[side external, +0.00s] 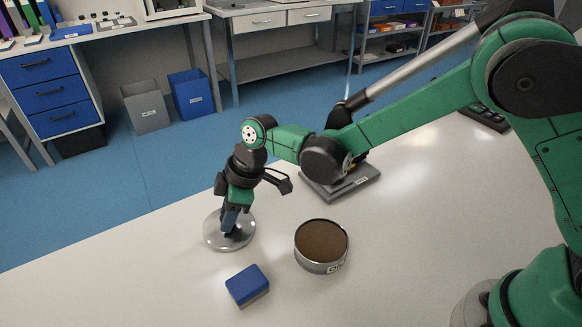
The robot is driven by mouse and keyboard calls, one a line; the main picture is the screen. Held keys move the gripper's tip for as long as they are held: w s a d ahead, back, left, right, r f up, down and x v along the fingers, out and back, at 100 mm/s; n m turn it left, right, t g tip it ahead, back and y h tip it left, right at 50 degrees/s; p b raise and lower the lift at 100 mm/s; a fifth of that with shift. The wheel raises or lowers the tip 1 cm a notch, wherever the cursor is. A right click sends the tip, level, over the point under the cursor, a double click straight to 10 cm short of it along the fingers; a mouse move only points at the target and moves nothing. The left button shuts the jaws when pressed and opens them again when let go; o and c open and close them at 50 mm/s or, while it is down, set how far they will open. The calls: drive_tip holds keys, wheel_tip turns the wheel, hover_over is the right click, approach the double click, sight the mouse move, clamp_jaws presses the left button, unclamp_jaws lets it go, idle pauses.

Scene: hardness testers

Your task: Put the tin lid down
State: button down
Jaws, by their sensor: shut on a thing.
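The tin lid (213,232) is a round, shiny silver disc at the left of the white table, near its far edge. My gripper (230,229) points down over it and is shut on its middle. The fingertips are partly hidden by the gripper body. The lid looks level and at or just above the table top; I cannot tell whether it touches. The open tin (322,243) stands upright to the right, with brown contents and a label on its side. It is apart from the lid.
A blue block (247,284) lies in front of the lid, left of the tin. A grey flat device (341,184) sits behind the tin. The white table (400,270) is clear to the right of the tin and at the front left. The table's far edge runs close behind the lid.

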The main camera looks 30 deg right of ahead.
drive_tip(key=shift+f, duration=0.15)
drive_tip(key=c, duration=0.6)
unclamp_jaws()
drive_tip(key=v, duration=1.2)
drive_tip(key=s+d+m+t+h, duration=0.2)
drive_tip(key=s+d+m, duration=0.3)
drive_tip(key=d, duration=0.3)
drive_tip(key=s+d+r+m+t+h, duration=0.1)
drive_tip(key=s+d+m+t+h, duration=0.1)
drive_tip(key=s+d+m, duration=0.3)
drive_tip(key=shift+d+m+t, duration=0.7)
drive_tip(key=shift+d+m, duration=1)
drive_tip(key=shift+d, duration=0.55)
